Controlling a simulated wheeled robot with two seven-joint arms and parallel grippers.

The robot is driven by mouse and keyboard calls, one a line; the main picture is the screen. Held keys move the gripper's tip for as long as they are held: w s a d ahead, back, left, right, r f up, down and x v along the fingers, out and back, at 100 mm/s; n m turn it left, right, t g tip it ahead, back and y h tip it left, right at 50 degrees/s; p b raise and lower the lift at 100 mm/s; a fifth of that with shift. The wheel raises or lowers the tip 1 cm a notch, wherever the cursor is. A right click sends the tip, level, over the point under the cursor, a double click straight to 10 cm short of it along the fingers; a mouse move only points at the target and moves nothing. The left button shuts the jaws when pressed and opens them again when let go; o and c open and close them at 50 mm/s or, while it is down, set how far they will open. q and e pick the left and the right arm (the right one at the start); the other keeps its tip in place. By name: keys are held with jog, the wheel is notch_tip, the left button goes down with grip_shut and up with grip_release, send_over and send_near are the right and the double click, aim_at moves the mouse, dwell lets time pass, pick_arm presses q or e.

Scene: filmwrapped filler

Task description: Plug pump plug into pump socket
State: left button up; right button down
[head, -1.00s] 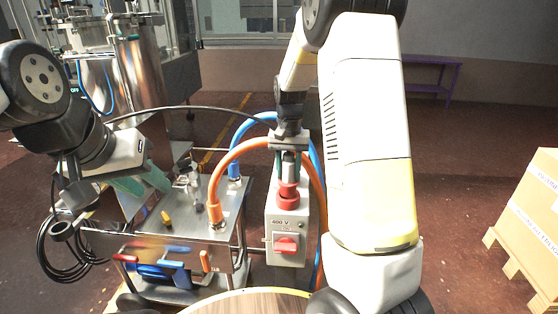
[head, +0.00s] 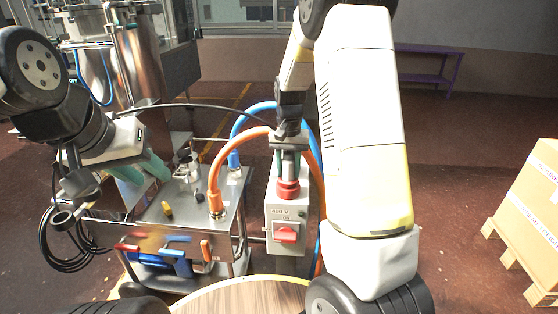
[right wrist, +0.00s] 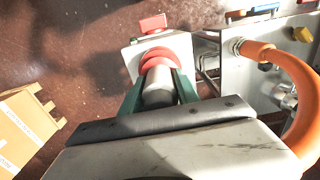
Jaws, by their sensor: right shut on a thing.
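My right gripper (head: 289,170) points down with its green fingers shut on the grey pump plug (right wrist: 158,88). The pump socket (head: 288,189) is a red ring on the grey box (head: 287,232) with a red switch. It also shows in the right wrist view (right wrist: 155,56). The plug's front end meets the red ring and lines up with it. How deep it sits is hidden by the ring and the fingers. My left gripper (head: 146,179) is empty, its green fingers apart, above the left part of the steel pump cart (head: 160,212).
A black cable (head: 180,105) arcs left from my right gripper; coiled cable (head: 63,250) hangs by the cart. Orange (head: 222,160) and blue (head: 260,107) hoses loop close around the box. A round wooden top (head: 245,297) is in front. A carton on a pallet (head: 530,215) stands right.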

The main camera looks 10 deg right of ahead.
aim_at(289, 153)
jog(key=shift+f, duration=0.3)
dwell(0.7)
jog(key=c, duration=0.8)
grip_release()
notch_tip(289, 153, up, 8)
jog(key=shift+f, duration=0.25)
jog(key=s+r+n+t, duration=0.1)
jog(key=s+r, duration=0.3)
jog(key=s, duration=0.4)
jog(key=s+a+r+n+t+y, duration=0.1)
jog(key=s+r+t, duration=0.2)
jog(key=s, duration=0.5)
jog(key=s+a+r+n+t+y, duration=0.1)
jog(key=s+r+t, duration=0.1)
jog(key=s+r, duration=0.3)
jog(key=shift+s+a+r+n, duration=0.1)
jog(key=shift+s+r+n, duration=0.1)
jog(key=shift+s, duration=0.6)
jog(key=shift+s+r+n, duration=0.1)
jog(key=shift+s+n, duration=0.1)
jog(key=shift+s, duration=0.6)
